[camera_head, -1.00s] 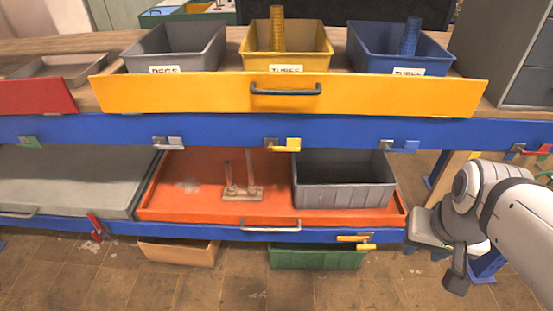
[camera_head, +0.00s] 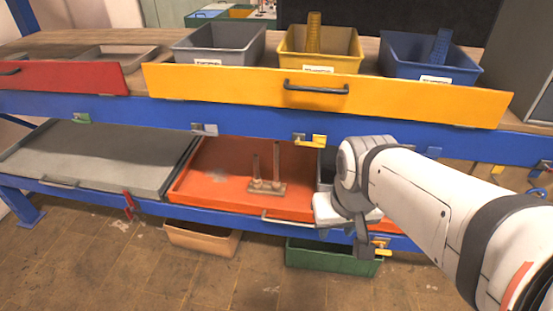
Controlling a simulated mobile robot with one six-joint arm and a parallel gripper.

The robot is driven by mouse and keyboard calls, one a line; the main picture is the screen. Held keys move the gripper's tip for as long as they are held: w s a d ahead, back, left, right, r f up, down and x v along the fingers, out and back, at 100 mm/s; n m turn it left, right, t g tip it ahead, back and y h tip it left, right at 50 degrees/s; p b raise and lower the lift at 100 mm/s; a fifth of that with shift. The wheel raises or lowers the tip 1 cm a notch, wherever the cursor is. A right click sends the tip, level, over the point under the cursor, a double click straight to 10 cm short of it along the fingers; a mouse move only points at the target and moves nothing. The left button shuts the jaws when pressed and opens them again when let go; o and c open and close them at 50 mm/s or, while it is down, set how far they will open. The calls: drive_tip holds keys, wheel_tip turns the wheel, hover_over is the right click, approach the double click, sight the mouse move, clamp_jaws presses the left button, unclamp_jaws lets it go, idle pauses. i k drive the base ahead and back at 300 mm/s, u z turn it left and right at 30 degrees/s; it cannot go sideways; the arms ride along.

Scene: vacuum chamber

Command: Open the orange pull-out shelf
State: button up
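The orange pull-out shelf (camera_head: 218,187) is on the lower level of the blue rack, a shallow tray with a metal handle (camera_head: 285,218) on its front edge. It bears a wooden stand with two upright posts (camera_head: 266,186) and a dark grey bin (camera_head: 325,172), now mostly hidden behind my arm. My gripper (camera_head: 345,232) is in front of the shelf's right part, to the right of the handle. It hides the handle's right end, and I cannot tell whether they touch. Its fingers point downward, and their opening is unclear.
Above is a yellow drawer (camera_head: 220,86) with grey, yellow and blue bins. A grey shelf (camera_head: 95,155) lies to the left. A brown bin (camera_head: 203,238) and a green bin (camera_head: 330,257) stand on the floor underneath.

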sight(218, 175)
drive_tip(key=z, duration=1.2)
drive_tip(key=k, duration=1.25)
drive_tip(key=u, duration=1.15)
drive_tip(key=i, duration=1.05)
drive_tip(key=u, duration=0.05)
